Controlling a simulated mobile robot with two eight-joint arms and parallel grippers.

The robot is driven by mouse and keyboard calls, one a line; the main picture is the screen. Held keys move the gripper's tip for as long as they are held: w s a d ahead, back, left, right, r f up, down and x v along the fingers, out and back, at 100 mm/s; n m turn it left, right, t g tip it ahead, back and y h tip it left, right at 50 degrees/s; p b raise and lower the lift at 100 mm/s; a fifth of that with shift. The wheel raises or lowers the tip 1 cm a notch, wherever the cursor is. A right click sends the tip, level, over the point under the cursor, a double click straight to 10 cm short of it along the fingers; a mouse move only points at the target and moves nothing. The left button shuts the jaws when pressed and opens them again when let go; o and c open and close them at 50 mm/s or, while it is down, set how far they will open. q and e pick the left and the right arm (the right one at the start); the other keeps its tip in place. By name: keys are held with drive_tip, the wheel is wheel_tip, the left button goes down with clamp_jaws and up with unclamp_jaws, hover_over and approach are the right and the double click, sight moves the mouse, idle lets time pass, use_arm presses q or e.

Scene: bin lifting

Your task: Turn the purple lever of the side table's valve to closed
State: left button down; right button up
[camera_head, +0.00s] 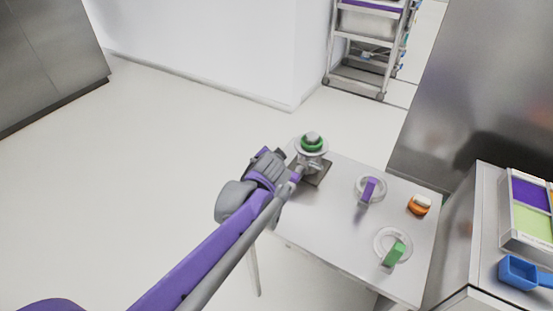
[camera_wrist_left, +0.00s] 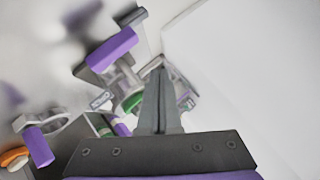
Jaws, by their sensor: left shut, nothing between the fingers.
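The valve (camera_head: 312,150) with a green ring stands on a dark base plate at the back left corner of the side table (camera_head: 330,235). In the left wrist view its green ring (camera_wrist_left: 132,101) is partly behind my fingers, beside a small label. A purple bar (camera_wrist_left: 112,48) on a grey stem, which looks like the lever, lies left of the fingertips. In the head view my arm covers much of this area, and the lever's angle cannot be told. My left gripper (camera_head: 281,155) is shut and empty close beside the valve; its fingers (camera_wrist_left: 160,88) show together, apart from the bar.
A purple-handled dial (camera_head: 370,189), a green-handled dial (camera_head: 392,252) and an orange knob (camera_head: 418,204) are on the table's right side. A counter with a tray (camera_head: 510,240) and blue scoop (camera_head: 518,271) stands right. Floor left of the table is clear.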

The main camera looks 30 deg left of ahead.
use_arm(q)
drive_tip(key=shift+s+a+r, duration=0.15)
drive_tip(key=shift+s+r, duration=1.8)
drive_tip(key=s+d+f+n+g+h, duration=0.2)
drive_tip(key=s+d+f, duration=0.3)
drive_tip(key=s, duration=0.6)
drive_tip(key=s+d+f+n+g+h, duration=0.2)
drive_tip(key=s+d+f, duration=0.4)
drive_tip(key=s+f, duration=0.3)
drive_tip(key=shift+s+d+h, duration=0.2)
drive_tip(key=shift+s+h, duration=0.2)
drive_tip(key=shift+s, duration=0.45)
